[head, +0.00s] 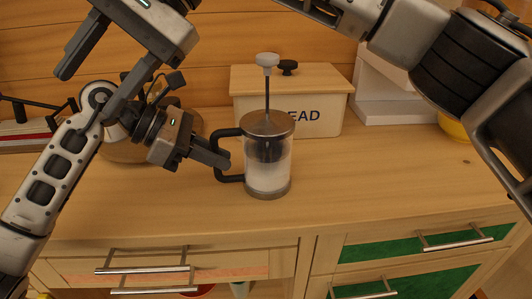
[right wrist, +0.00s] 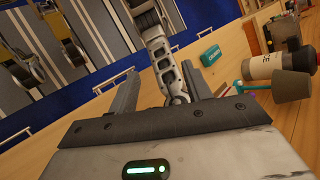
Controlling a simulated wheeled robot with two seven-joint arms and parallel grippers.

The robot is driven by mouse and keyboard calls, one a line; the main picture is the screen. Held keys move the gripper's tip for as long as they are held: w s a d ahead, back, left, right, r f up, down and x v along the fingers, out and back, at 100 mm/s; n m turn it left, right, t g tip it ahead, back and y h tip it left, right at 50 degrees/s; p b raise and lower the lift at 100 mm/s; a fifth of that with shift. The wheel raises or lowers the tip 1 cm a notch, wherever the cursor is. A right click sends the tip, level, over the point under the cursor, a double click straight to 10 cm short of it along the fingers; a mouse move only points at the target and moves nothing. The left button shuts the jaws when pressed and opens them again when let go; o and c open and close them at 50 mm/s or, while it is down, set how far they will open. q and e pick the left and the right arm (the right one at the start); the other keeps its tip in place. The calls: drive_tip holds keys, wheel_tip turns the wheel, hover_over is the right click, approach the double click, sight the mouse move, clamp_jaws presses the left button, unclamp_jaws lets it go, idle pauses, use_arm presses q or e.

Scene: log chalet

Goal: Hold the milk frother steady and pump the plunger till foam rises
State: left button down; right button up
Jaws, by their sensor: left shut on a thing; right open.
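The milk frother (head: 268,160) stands upright on the wooden counter in the head view, a clear glass jug with a metal lid and a black handle (head: 222,140) on its left. White milk fills its lower part. The plunger (head: 267,80) stands high, its thin rod topped by a pale grey knob. My left gripper (head: 222,160) is shut on the handle. My right gripper (head: 84,98) is open at the upper left, apart from the frother, with its arm reaching in across the top. In the right wrist view its fingers (right wrist: 165,92) are spread, with part of my left arm beyond them.
A white stepped block (head: 390,90) and a yellow object (head: 453,125) are at right. The counter right of the frother is clear. Drawers with metal handles (head: 455,243) are below.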

drive_tip(key=w+d+t+h, duration=0.2)
drive_tip(key=w+d, duration=0.2)
wheel_tip(320, 180, up, 9)
drive_tip(key=n+t+h, duration=0.2)
drive_tip(key=t+h, duration=0.3)
drive_tip(key=h, duration=0.2)
hover_over(268, 54)
drive_tip(key=shift+s+d+f, duration=0.1)
drive_tip(key=shift+s+f, duration=0.1)
drive_tip(key=shift+f, duration=0.05)
drive_tip(key=shift+s+f+x, duration=0.1)
drive_tip(key=shift+s+x, duration=0.2)
drive_tip(key=shift+x, duration=1.15)
drive_tip(key=shift+s+f+x, duration=0.1)
drive_tip(key=shift+s+x, duration=0.25)
drive_tip(key=shift+x, duration=1.05)
drive_tip(key=shift+s+x, duration=0.3)
drive_tip(key=shift+x, duration=1.15)
drive_tip(key=shift+c, duration=0.3)
drive_tip(key=c, duration=0.7)
drive_tip(key=shift+c, duration=0.2)
